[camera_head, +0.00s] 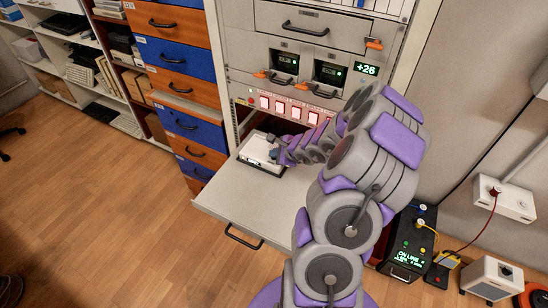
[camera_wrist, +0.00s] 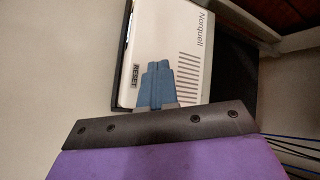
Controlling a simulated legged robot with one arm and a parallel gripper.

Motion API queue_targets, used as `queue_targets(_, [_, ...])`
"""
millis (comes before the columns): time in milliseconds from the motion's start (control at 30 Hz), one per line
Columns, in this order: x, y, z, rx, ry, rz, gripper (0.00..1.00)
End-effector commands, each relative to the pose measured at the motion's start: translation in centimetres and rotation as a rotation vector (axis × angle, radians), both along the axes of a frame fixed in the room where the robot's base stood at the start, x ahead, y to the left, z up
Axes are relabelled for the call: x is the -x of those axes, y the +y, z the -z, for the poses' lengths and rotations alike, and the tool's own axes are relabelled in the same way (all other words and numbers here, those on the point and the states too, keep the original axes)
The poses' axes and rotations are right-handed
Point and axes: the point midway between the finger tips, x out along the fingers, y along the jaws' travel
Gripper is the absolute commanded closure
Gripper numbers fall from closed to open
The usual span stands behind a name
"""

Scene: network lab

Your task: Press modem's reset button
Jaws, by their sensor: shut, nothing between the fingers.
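The modem (camera_head: 260,150) is a small white box on a pulled-out grey shelf of the rack. In the wrist view the modem (camera_wrist: 178,40) shows the name "Norquell", a row of vent slots and a black base around it. A small dark label reading "RESET" (camera_wrist: 134,76) is on its near left edge. My gripper (camera_head: 277,150) is at the modem's right side in the head view. In the wrist view my gripper (camera_wrist: 157,70) has its blue fingers shut together, empty, over the modem just right of the label. The button itself cannot be made out, nor whether the fingertips touch the modem.
The pulled-out shelf (camera_head: 225,200) has bare room left and front of the modem. Above it is a panel of red-lit switches (camera_head: 285,107). Orange and blue drawers (camera_head: 185,90) stand to the left. A black "ON LINE" unit (camera_head: 408,245) is on the floor at right.

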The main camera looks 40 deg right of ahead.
Motion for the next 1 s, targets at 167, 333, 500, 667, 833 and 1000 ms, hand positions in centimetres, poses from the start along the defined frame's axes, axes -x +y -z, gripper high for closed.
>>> queue_targets(167, [0.0, 0.0, 0.0, -0.001, 0.001, 0.001, 1.0])
queue_targets(333, [0.0, 0.0, -0.5, -0.001, 0.001, 0.001, 1.0])
queue_targets(500, [0.1, 0.0, -1.4, 0.001, 0.001, 0.001, 1.0])
queue_targets(667, [0.1, 0.0, -1.6, 0.0, 0.001, 0.0, 1.0])
queue_targets(833, [0.1, 0.0, -1.5, 0.0, 0.001, 0.0, 1.0])
queue_targets(1000, [0.1, 0.0, -1.9, 0.0, 0.001, 0.001, 1.0])
